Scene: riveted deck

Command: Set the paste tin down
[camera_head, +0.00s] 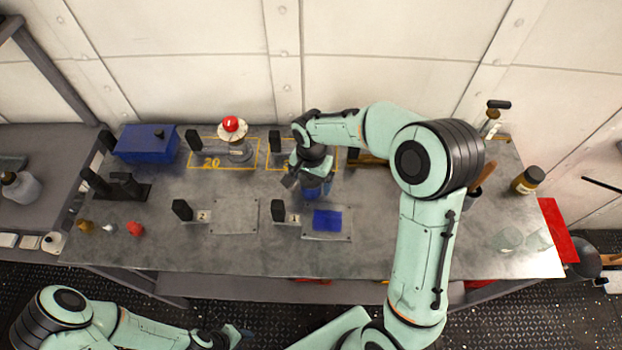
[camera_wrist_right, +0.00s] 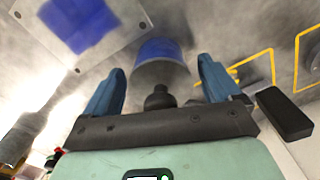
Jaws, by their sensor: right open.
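The paste tin, which I take to be the blue round tin with a dark knob, shows in the right wrist view (camera_wrist_right: 162,50), just beyond and between my fingertips. In the head view my right gripper (camera_head: 312,184) largely hides it; some blue shows beneath. My right gripper (camera_wrist_right: 162,72) is open, its two blue fingers apart on either side of the knob. The tin appears to stand upright on the bench, between the plate with the blue square (camera_head: 327,220) and a yellow outlined area (camera_head: 282,167). My left gripper (camera_head: 228,336) is low, in front of the bench; its jaw state is unclear.
A blue box (camera_head: 147,143) stands at the back left. A red-topped item (camera_head: 232,128) stands near the yellow frame marked 20. Black blocks stand by the plates. A dark jar (camera_head: 526,180) is at the right.

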